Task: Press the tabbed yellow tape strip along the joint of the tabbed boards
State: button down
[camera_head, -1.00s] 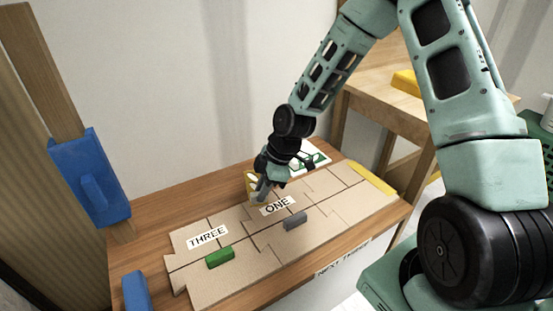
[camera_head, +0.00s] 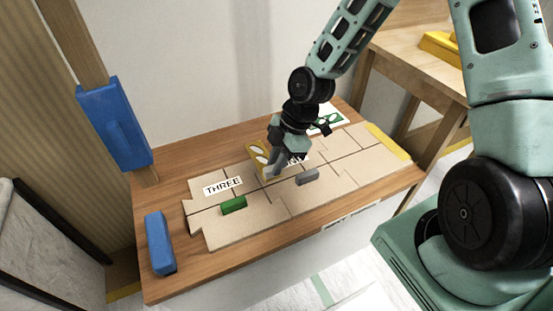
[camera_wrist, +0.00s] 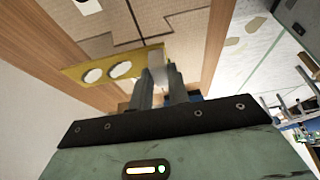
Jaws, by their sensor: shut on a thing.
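My gripper (camera_head: 271,172) is shut over the middle of the boards in the head view. In the wrist view its fingers (camera_wrist: 159,78) close on a pale grey block on a yellow strip (camera_wrist: 107,67) with two white ovals. The strip also shows in the head view (camera_head: 257,154), behind the fingers. Part of it is hidden, and I cannot tell whether it touches the boards. The tan boards (camera_head: 350,170) lie flat with dark joint lines between them. A green tab (camera_head: 233,205) and a grey tab (camera_head: 307,176) stand on them.
The boards lie on a wooden table (camera_head: 190,275). A "THREE" label (camera_head: 222,186) is on them; another label is partly covered. A blue bar (camera_head: 159,243) lies front left, near a blue block on a post (camera_head: 115,122). A yellow strip (camera_head: 388,141) edges the right end.

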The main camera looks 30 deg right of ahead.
jog(key=shift+f+b, duration=1.65)
jog(key=shift+f, duration=1.2)
jog(key=shift+p, duration=0.8)
jog(key=shift+f+b, duration=0.45)
jog(key=shift+f, duration=0.4)
jog(key=c, duration=1.3)
grip_release()
jog(key=shift+o, duration=0.2)
jog(key=p+v, duration=0.6)
jog(key=v, duration=1.1)
jog(key=shift+r, duration=0.25)
